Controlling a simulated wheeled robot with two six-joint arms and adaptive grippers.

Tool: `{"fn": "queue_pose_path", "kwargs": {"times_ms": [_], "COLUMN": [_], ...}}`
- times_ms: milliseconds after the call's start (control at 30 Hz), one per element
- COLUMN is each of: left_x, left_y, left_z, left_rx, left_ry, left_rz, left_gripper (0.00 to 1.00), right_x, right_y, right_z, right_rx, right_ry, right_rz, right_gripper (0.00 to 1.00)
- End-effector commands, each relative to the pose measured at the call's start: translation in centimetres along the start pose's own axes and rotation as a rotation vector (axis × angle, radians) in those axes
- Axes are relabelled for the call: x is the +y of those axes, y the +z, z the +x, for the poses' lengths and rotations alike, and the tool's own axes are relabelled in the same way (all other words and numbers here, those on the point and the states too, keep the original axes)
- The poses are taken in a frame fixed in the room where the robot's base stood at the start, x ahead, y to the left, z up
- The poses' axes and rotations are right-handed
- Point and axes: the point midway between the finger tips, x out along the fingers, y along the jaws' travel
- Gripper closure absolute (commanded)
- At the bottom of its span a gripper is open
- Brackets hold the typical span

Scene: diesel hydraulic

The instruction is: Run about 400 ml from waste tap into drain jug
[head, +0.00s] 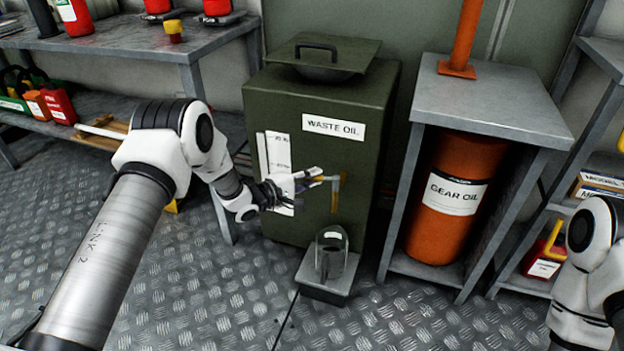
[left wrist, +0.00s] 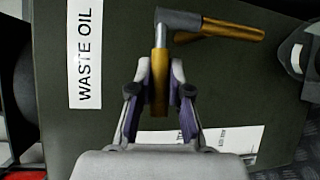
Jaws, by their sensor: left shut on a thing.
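The green waste oil tank (head: 350,115) stands at centre with a tap (head: 336,195) low on its front. The tap's yellow spout (left wrist: 235,31) points down and its yellow lever (left wrist: 159,65) points sideways, to the left in the head view. My left gripper (head: 312,181) is shut on the lever; its fingers (left wrist: 159,85) sit on both sides of it in the left wrist view. The clear drain jug (head: 331,255) stands upright below the tap on a grey stand (head: 326,285). I cannot tell whether it holds liquid. My right gripper is out of view.
An orange gear oil drum (head: 452,205) stands under a metal table (head: 480,105) at right. A workbench (head: 130,45) with red containers is at left. A shelf with books and a red can (head: 543,258) is at far right. The chequered floor (head: 220,300) in front is clear.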

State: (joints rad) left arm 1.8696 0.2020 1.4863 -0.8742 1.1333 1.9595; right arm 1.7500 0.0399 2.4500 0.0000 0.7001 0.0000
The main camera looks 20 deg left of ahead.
Motion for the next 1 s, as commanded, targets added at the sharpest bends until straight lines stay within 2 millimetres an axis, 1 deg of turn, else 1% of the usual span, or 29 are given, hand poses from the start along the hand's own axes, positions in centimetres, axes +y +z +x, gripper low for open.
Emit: {"fn": "queue_pose_path", "kwargs": {"times_ms": [200,400,933,967,1000], "left_x": [0.0,0.1,0.2,0.2,0.2], "left_y": [-0.7,-0.8,-0.8,-0.8,-0.8], "left_z": [0.7,1.1,1.2,1.2,1.2], "left_rx": [-0.134,-0.213,-0.244,-0.244,-0.244], "left_ry": [-0.019,-0.031,-0.036,-0.036,-0.036], "left_rz": [0.021,0.031,0.033,0.033,0.033], "left_gripper": [1.00,1.00,1.00,0.72,0.58], "right_x": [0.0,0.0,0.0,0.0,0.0], "right_y": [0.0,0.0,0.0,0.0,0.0], "right_z": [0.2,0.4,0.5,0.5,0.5], "right_rx": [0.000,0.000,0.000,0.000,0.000], "right_ry": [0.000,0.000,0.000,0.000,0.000], "right_rz": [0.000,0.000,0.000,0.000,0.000], "right_gripper": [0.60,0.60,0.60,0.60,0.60]}}
